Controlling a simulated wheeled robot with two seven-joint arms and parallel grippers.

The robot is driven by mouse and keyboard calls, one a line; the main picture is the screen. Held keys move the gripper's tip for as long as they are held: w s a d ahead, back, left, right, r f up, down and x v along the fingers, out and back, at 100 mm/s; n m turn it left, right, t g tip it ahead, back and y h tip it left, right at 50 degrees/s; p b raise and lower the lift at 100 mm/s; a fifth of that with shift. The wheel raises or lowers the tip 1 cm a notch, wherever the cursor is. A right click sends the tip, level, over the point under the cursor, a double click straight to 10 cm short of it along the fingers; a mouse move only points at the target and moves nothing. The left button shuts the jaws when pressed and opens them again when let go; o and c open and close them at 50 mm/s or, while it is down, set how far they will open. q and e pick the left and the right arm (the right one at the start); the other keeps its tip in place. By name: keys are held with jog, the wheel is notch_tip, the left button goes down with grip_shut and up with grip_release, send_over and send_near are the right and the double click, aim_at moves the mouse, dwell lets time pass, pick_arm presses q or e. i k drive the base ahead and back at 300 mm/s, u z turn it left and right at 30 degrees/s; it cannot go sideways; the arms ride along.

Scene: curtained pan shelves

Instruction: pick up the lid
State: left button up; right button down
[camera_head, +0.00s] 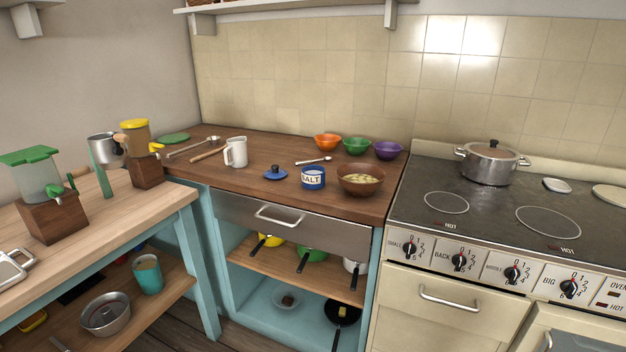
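A small blue lid (275,174) with a knob lies on the wooden counter (225,180). It is beside a blue and white jar marked SALT (313,178), apart from it on the left. The jar's top looks open, with pale contents. Another lid with a dark knob (493,147) sits on a steel pot (487,167) on the stove. Neither of my grippers shows in the head view.
A bowl of yellowish food (360,181) stands right of the jar, with a spoon (314,160) behind. Several pans sit on open shelves (240,256) below. The counter's front edge before the lid is clear.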

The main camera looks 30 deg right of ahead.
aim_at(275, 173)
jog(key=z, duration=0.5)
jog(key=k, duration=0.6)
jog(key=z, duration=1.3)
jog(key=i, duration=1.45)
jog(key=u, duration=0.45)
